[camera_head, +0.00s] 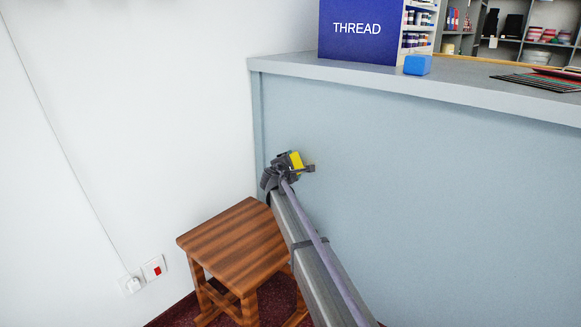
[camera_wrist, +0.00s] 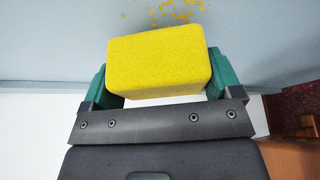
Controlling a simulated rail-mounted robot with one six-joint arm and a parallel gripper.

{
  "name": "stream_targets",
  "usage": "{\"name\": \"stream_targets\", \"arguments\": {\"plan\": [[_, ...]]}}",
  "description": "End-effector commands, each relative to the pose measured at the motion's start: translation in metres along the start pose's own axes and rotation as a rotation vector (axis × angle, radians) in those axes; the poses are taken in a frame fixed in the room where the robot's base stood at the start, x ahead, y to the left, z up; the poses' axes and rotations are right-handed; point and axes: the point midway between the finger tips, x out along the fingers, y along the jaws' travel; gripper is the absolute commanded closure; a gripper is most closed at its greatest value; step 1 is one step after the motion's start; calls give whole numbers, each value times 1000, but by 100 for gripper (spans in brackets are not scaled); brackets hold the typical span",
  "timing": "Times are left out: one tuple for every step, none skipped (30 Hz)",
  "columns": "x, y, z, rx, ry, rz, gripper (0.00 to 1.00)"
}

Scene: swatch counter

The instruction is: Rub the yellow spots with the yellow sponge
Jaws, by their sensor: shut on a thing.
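The yellow sponge (camera_wrist: 155,62) is held between the green-padded fingers of my gripper (camera_wrist: 165,75) in the wrist view. In the head view my gripper (camera_head: 299,163) is in front of the counter's grey-blue front panel, with a bit of the sponge (camera_head: 296,160) showing. Several small yellow spots (camera_wrist: 178,12) show on the pale blue surface just beyond the sponge in the wrist view. In the head view I cannot see the spots. Whether the sponge touches the panel, I cannot tell.
A wooden stool (camera_head: 237,246) stands below and left of my gripper, near the white wall. The counter (camera_head: 440,140) bears a blue THREAD box (camera_head: 358,30), a blue block (camera_head: 417,65) and dark swatches (camera_head: 540,82). The front panel is otherwise clear.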

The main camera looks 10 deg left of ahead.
Motion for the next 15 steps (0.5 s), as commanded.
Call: {"name": "stream_targets", "arguments": {"plan": [[1, 0, 0, 0, 0, 0, 34], [2, 0, 0, 0, 0, 0, 34], [2, 0, 1, 0, 0, 0, 34], [3, 0, 1, 0, 0, 0, 34], [4, 0, 1, 0, 0, 0, 34], [4, 0, 2, 0, 0, 0, 34], [5, 0, 2, 0, 0, 0, 34], [5, 0, 2, 0, 0, 0, 34], [6, 0, 2, 0, 0, 0, 34], [7, 0, 2, 0, 0, 0, 34], [7, 0, 3, 0, 0, 0, 34], [8, 0, 3, 0, 0, 0, 34], [8, 0, 3, 0, 0, 0, 34], [9, 0, 3, 0, 0, 0, 34], [10, 0, 4, 0, 0, 0, 34]]}}
